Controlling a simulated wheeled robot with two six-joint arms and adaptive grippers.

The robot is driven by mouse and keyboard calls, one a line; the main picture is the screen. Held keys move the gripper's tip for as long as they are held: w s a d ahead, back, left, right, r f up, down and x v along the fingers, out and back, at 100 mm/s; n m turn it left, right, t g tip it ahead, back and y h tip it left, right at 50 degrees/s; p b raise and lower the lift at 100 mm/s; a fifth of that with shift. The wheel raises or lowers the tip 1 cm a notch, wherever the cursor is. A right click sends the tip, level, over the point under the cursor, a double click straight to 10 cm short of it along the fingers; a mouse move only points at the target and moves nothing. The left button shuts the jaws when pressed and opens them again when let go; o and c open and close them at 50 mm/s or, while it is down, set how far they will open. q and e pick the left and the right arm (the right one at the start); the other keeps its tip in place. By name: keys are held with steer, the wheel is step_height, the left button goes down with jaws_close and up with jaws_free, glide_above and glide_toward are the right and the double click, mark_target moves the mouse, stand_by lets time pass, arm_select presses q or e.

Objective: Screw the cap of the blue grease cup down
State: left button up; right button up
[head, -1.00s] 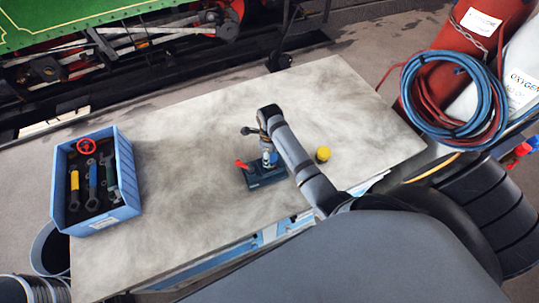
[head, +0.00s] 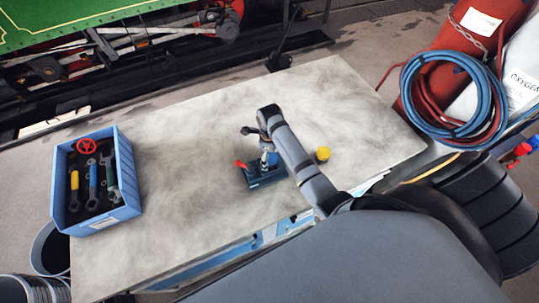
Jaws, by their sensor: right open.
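A small dark blue block (head: 268,179) stands on the workbench, with a red piece (head: 241,164) at its left end and a pale metal part near its middle. The blue grease cup and its cap cannot be told apart clearly at this size; my right arm and gripper partly cover this spot. My right gripper (head: 267,153) points down right over the block's middle and is open. Whether its fingers are around or touching the part below cannot be told. A yellow round piece (head: 323,154) sits on the bench to the right of my arm. My left gripper is not in view.
The grey workbench (head: 180,160) is mostly bare. A blue crate (head: 112,215) with several wrenches and a red handwheel (head: 86,146) is at its left. Gas cylinders with coiled hoses (head: 455,95) are at the right. A dark rod and base (head: 279,61) stand at the far edge.

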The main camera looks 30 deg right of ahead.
steer(key=shift+r, duration=0.1)
steer(key=shift+r, duration=2.4)
